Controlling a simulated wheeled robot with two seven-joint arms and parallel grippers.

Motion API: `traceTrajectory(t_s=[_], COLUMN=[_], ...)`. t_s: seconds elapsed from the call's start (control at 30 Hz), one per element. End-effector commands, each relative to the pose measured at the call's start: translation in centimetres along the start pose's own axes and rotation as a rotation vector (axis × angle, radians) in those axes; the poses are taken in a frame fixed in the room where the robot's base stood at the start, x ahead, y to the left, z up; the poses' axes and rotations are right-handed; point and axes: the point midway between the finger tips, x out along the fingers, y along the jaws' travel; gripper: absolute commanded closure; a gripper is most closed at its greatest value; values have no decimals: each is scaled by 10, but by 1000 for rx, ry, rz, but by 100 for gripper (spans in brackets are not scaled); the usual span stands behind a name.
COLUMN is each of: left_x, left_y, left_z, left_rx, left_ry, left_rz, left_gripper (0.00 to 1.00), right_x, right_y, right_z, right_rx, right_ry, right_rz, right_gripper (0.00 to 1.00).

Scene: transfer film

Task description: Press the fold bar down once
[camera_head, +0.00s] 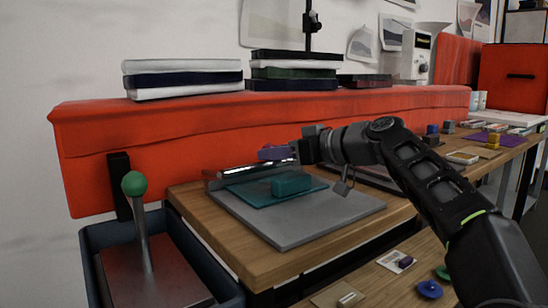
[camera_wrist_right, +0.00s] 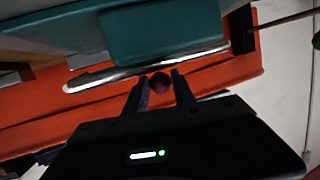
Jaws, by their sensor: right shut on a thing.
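The fold bar (camera_head: 250,170) is a shiny metal strip along the back edge of a grey plate (camera_head: 310,225). It also shows in the wrist view as a silver strip (camera_wrist_right: 100,78). A purple knob (camera_head: 273,152) shows just above the bar; I cannot tell whether it is joined to it. My right gripper (camera_head: 292,151) reaches in from the right and is shut on the purple knob, which shows dark between the fingers in the wrist view (camera_wrist_right: 160,83). A teal sheet (camera_head: 255,193) with a teal block (camera_head: 292,184) lies in front. My left gripper is not in view.
A red padded wall (camera_head: 120,130) stands behind the wooden table (camera_head: 200,205), with stacked books on top. A green-knobbed lever (camera_head: 134,184) stands at the left. Small coloured pieces lie at the lower right and far right.

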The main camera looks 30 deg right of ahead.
Motion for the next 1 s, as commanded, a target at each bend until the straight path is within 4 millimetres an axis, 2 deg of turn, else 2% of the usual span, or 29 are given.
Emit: traceTrajectory(t_s=[0.03,0.1,0.67,0.7,0.93,1.0], left_x=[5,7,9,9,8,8], left_y=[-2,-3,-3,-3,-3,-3], left_z=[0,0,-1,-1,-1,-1], left_rx=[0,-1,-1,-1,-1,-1], left_ry=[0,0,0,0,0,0], left_rz=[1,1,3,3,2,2], left_gripper=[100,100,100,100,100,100], right_x=[4,5,6,6,5,4], right_y=[0,0,0,0,0,0], right_z=[11,13,16,16,13,12], right_rx=[3,3,4,4,2,2], right_ry=[-14,-15,-18,-18,-10,-9], right_rz=[-6,-6,-8,-8,-5,-4], right_gripper=[100,100,100,67,49,49])
